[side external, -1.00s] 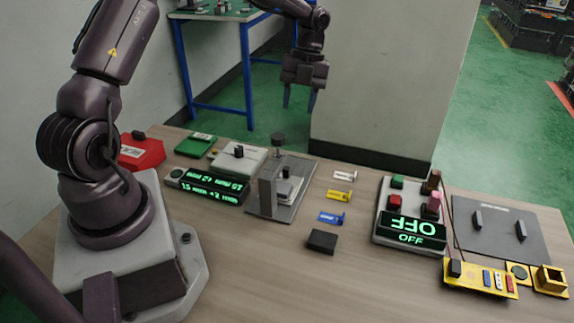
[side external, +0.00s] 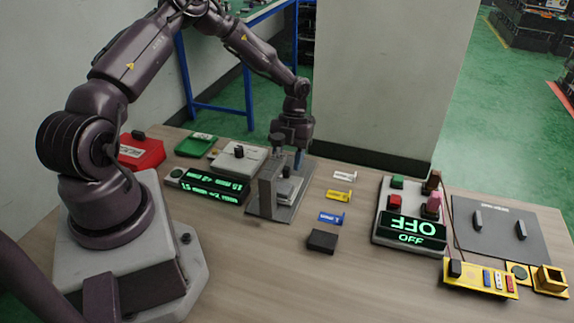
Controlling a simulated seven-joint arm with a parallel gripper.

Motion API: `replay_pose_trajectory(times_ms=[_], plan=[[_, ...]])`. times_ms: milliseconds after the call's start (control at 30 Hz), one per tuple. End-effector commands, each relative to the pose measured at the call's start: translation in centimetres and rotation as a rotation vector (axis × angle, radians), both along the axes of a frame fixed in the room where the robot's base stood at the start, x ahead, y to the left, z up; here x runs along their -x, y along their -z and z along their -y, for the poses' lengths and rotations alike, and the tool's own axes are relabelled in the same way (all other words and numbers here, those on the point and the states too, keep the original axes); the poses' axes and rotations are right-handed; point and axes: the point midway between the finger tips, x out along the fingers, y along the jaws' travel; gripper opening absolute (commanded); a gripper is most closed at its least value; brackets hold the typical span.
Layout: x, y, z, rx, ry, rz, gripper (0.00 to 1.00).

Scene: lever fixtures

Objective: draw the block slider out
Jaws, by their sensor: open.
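The fixture that looks like the block slider is a grey base plate (side external: 257,207) with an upright grey block (side external: 267,194). A small light-grey sliding piece (side external: 287,189) with a dark knob (side external: 286,171) sits beside the upright. I cannot tell whether a finger touches the fixture.
A lit green display (side external: 208,186) and a white box with a dark lever (side external: 239,157) stand close on the left. Small white, yellow (side external: 339,195) and blue parts and a black block (side external: 322,240) lie to the right. The front middle of the table is clear.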

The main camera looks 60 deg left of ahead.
Motion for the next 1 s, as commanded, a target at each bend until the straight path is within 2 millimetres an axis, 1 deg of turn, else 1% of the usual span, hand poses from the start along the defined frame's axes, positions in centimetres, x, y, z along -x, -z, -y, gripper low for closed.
replay_pose_trajectory(times_ms=[33,167,467,567,600,667,867,1000], plan=[[0.2,0.6,0.2,0.001,0.001,-0.002,0.45],[0.4,1.3,0.4,0.000,0.002,0.000,0.45],[0.4,1.5,0.5,0.000,0.001,0.001,0.45],[0.4,1.5,0.5,0.000,0.001,0.001,0.24],[0.4,1.5,0.5,0.000,0.001,0.001,0.15],[0.4,1.5,0.5,0.000,0.001,0.001,0.01],[0.3,1.5,0.4,-0.001,0.000,0.001,0.00],[-0.7,1.6,-0.6,-0.002,-0.002,0.002,0.00]])
